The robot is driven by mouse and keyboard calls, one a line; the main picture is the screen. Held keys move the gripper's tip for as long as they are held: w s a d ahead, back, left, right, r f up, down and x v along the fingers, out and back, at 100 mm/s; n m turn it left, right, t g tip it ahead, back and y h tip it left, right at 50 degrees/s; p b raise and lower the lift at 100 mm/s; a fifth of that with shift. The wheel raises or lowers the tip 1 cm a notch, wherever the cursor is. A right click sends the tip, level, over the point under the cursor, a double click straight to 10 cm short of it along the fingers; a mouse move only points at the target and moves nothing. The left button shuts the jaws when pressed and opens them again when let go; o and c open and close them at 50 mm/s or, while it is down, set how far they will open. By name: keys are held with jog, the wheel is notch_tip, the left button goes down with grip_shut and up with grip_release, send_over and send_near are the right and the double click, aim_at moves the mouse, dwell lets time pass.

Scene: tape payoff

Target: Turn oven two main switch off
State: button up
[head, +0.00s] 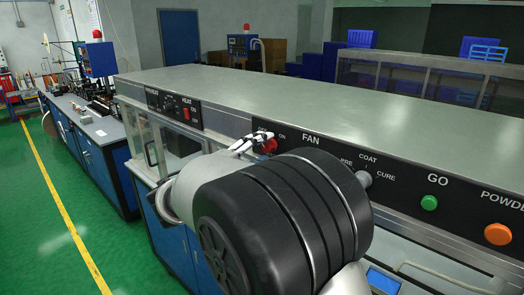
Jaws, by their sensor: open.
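My gripper (262,140) is open, seen small beyond my large arm joint, at the front control panel. A red switch or knob (269,147) is right beside its fingertips, below a partly covered label ending in "ON". I cannot tell whether they touch, and the arm and gripper partly hide it. A second red switch (186,114) is on the left panel (174,108), near the words "HEAT" and "ON". I see no readable label for oven two or a main switch, so I cannot tell which switch is that one.
The panel also carries a grey selector knob (364,179), a green "GO" button (429,203) and an orange button (498,234). The long metal top (330,105) is bare. A blue bench (95,150) with equipment stands left, beside open green floor (50,220).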

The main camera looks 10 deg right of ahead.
jog(key=v, duration=1.1)
jog(key=shift+s+a, duration=0.2)
jog(key=shift+a, duration=0.1)
jog(key=s+d+f+m+g+y, duration=0.2)
jog(key=s+d+f+g+y, duration=0.15)
jog(key=s+d, duration=0.45)
jog(key=s+d+f+m+g+y, duration=0.25)
jog(key=s+d+f+g, duration=0.2)
jog(key=s+d, duration=0.45)
jog(key=s+a+f+m+y, duration=0.2)
jog(key=s+a+y, duration=0.1)
jog(key=s, duration=0.3)
jog(key=s+a+f+m+t+y, duration=0.1)
jog(key=s+a+f+m+y, duration=0.1)
jog(key=s+y, duration=0.4)
jog(key=shift+a+f+m+t, duration=0.35)
jog(key=shift+a+f, duration=0.35)
jog(key=shift+a, duration=0.4)
jog(key=shift+s, duration=0.1)
